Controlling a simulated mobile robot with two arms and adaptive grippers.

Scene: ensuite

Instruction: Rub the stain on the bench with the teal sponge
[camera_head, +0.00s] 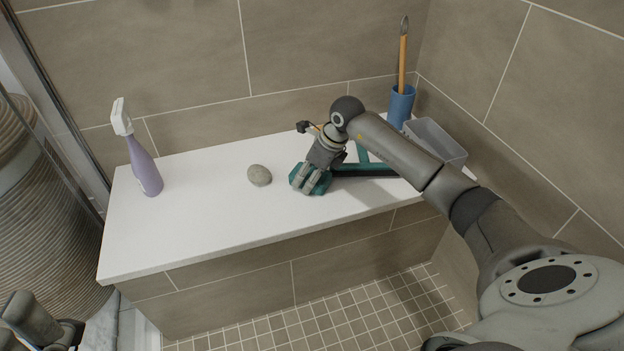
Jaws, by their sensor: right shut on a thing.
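The teal sponge (296,178) is on the white bench (215,218), mostly covered by my right gripper (312,180). The right gripper points down and is shut on the sponge, low over the bench's middle right. Only teal edges show around the fingers.
A purple spray bottle (146,168) stands at the bench's left end. A teal and black tool (366,170), a blue cup (401,105) with a wooden-handled brush, and a grey bin (436,142) are at the right.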

